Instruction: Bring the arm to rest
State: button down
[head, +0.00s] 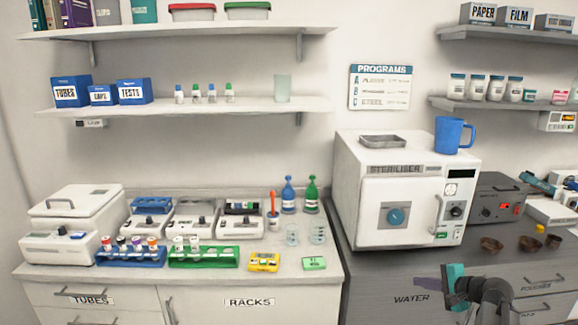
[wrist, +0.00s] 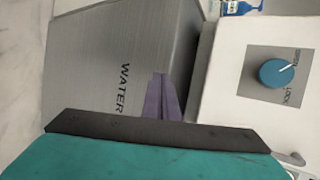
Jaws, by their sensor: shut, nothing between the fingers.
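My arm shows at the lower right of the head view, in front of the grey counter section marked WATER. My gripper (head: 426,283) points left there, with purple fingers ahead of a teal body. In the wrist view my gripper (wrist: 162,95) shows its purple fingers close together, with nothing between them. They overlap the grey surface marked WATER (wrist: 90,75) in that picture. The gap between the fingers and that surface cannot be told.
The white steriliser (head: 350,190) stands behind my gripper, its door shut. A blue mug (head: 450,134) and a metal tray (head: 382,141) are on top. Brown bowls (head: 492,244) sit to the right. Tube racks (head: 203,258) stand on the left counter.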

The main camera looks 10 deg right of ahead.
jog(key=a+f+n+g+y, duration=0.2)
jog(key=a+f+g, duration=0.2)
jog(key=a+f, duration=1.15)
jog(key=s+a+f+n+g, duration=0.2)
jog(key=s+a+f, duration=0.3)
jog(key=a+f, duration=0.3)
jog(key=s+a+f+n+g, duration=0.25)
jog(key=s+a+f, duration=0.25)
jog(key=a, duration=0.4)
jog(key=s+a+f+n+g+h, duration=0.1)
jog(key=s+a+f+n+g, duration=0.2)
jog(key=s+f, duration=0.5)
jog(key=s+a+f+n+g+h, duration=0.1)
jog(key=s+a+f+g, duration=0.3)
jog(key=s, duration=0.7)
jog(key=s+d+f+n+g+h, duration=0.1)
jog(key=s+d+n+h, duration=0.3)
jog(key=s, duration=0.6)
jog(key=shift+d+f+n, duration=0.7)
jog(key=shift+d+n, duration=0.15)
jog(key=shift+d, duration=0.35)
